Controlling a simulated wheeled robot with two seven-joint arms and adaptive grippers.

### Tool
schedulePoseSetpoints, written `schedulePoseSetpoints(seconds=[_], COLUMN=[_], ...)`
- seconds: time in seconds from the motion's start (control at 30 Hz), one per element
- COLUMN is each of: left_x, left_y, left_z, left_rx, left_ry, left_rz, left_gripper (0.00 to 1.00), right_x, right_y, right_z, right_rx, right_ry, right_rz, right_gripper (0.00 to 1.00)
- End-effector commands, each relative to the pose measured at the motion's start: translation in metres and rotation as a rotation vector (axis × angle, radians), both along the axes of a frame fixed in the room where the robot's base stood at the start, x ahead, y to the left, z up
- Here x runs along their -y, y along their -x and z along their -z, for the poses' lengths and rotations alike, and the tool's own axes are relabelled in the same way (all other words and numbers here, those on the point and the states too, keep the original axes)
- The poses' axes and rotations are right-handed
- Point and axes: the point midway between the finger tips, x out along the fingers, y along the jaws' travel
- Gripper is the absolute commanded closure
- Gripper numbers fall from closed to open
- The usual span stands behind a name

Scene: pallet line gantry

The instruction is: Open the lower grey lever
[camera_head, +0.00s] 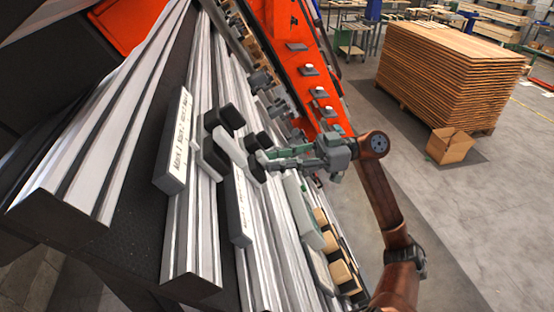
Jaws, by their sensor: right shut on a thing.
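Grey levers with black knobs stand on the silver rails at the middle of the head view. One light grey lever (231,147) slants between black ends, beside a grey block with printed text (179,142). A second pale block with text (239,207) lies below and to the right. My right gripper (268,160) reaches in from the right. Its grey-green fingers are closed at the black end of the grey lever, and the contact point is partly hidden. I cannot tell from the picture how far the lever is turned. My left gripper is out of view.
Long silver rails run diagonally along the dark bench. An orange beam (300,62) with small fittings rises behind the levers. Pale grey-green (303,210) and tan blocks (341,272) sit below the gripper. A board stack (447,72) and carton (449,146) stand on the floor.

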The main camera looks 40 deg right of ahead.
Motion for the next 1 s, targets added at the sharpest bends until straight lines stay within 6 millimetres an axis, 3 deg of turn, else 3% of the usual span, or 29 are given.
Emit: schedulePoseSetpoints(seconds=[0.27, 1.0], left_x=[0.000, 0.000], left_y=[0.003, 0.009], left_z=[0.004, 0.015], left_rx=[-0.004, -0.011], left_ry=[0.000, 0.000], left_rz=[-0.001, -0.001], left_gripper=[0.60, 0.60], right_x=[0.001, 0.002], right_y=[-0.002, -0.004], right_z=[-0.001, -0.004], right_rx=[0.119, 0.652], right_ry=[0.064, 0.360], right_rz=[-0.071, -0.393], right_gripper=[1.00, 1.00])
